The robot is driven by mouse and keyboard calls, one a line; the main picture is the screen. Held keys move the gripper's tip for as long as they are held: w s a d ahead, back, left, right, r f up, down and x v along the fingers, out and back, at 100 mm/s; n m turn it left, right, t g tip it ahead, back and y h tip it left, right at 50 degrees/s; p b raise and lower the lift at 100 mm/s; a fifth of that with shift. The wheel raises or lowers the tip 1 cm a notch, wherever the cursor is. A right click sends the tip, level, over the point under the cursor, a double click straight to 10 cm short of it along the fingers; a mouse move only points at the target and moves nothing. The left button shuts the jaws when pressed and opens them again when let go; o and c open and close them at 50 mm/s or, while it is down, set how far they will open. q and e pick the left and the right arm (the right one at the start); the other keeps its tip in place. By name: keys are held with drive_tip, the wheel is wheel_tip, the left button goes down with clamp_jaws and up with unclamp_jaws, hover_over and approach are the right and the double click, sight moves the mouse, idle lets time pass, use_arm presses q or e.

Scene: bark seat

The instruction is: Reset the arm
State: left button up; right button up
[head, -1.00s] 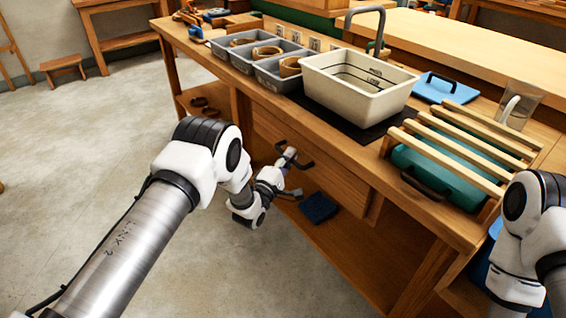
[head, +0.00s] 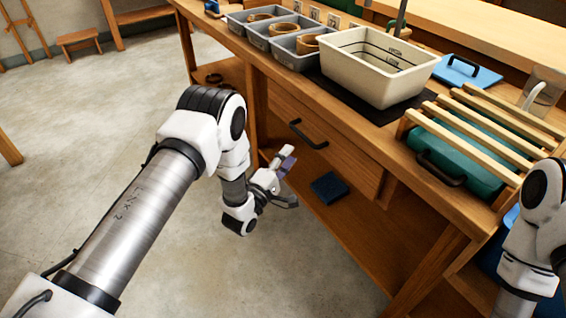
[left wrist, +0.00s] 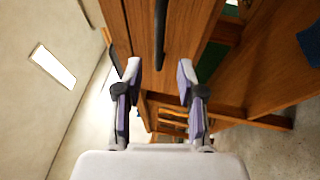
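My left gripper (head: 284,182) is below and in front of the closed drawer (head: 325,140) of the wooden bench. It is clear of the drawer's black handle (head: 309,134). In the left wrist view, my left gripper's fingers (left wrist: 158,85) are spread apart with nothing between them. The dark handle (left wrist: 161,35) shows beyond the fingertips in that view. My right arm (head: 535,230) shows at the right edge of the head view, and its gripper is out of the picture.
On the bench stand a cream basin (head: 380,68), grey bins (head: 297,52), a slatted rack (head: 480,135) over a teal case (head: 455,165), and a blue lid (head: 468,72). A dark blue pad (head: 329,188) lies on the lower shelf.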

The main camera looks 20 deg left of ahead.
use_arm(q)
drive_tip(key=shift+v, duration=1.25)
drive_tip(key=s+a+f+m+g+y, duration=0.2)
drive_tip(key=s+f+m+g+y, duration=0.2)
drive_tip(key=s+f+g, duration=0.8)
drive_tip(key=s+a+f+m+g, duration=0.1)
drive_tip(key=s+f+m+g, duration=0.15)
drive_tip(key=s, duration=0.55)
drive_tip(key=s+a+f+m+g+y, duration=0.15)
drive_tip(key=s+m, duration=0.25)
drive_tip(key=s, duration=0.5)
drive_tip(key=s+f+m+g, duration=0.3)
drive_tip(key=s+m, duration=0.1)
drive_tip(key=s, duration=0.4)
wheel_tip(320, 180, up, 22)
drive_tip(key=p, duration=2.1)
drive_tip(key=shift+s+m, duration=0.3)
drive_tip(key=shift+m, duration=0.15)
